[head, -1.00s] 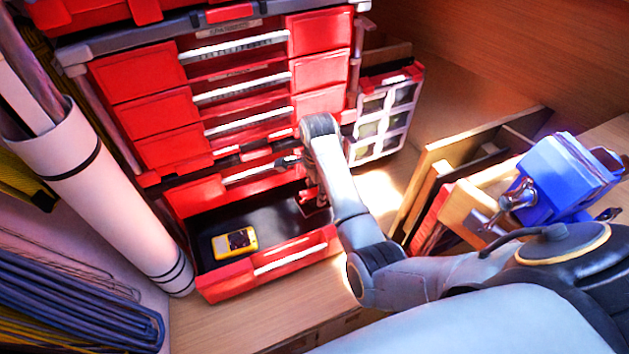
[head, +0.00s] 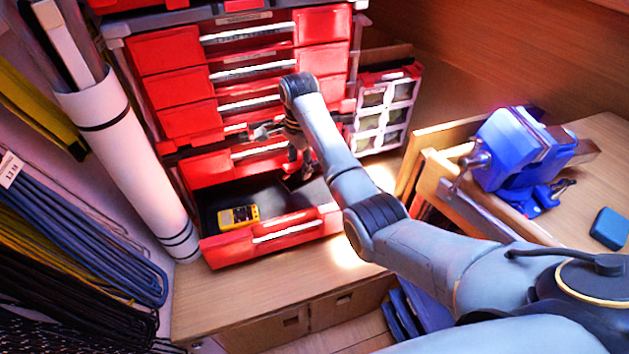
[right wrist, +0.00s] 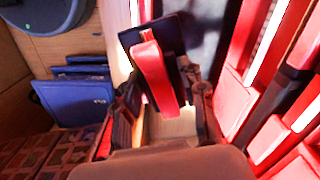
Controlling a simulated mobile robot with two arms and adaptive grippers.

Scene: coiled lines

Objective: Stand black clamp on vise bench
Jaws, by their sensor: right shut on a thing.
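My right gripper (head: 298,165) hangs over the open red drawer (head: 222,250) in the head view. In the right wrist view, the right gripper (right wrist: 160,108) is shut on the black clamp (right wrist: 154,72), which shows a dark end and a red face between the fingers. In the head view the clamp is too small and dark to make out clearly. The vise bench (head: 590,190) is a wooden top at the right with a blue vise (head: 522,150) on it, well apart from the gripper. My left gripper is not in view.
A yellow meter (head: 238,216) lies in the drawer. A white roll (head: 125,150) stands at the left, beside coiled lines (head: 70,235). A small organizer (head: 382,115) is right of the cabinet. A blue block (head: 608,228) lies on the bench, with bare wood around it.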

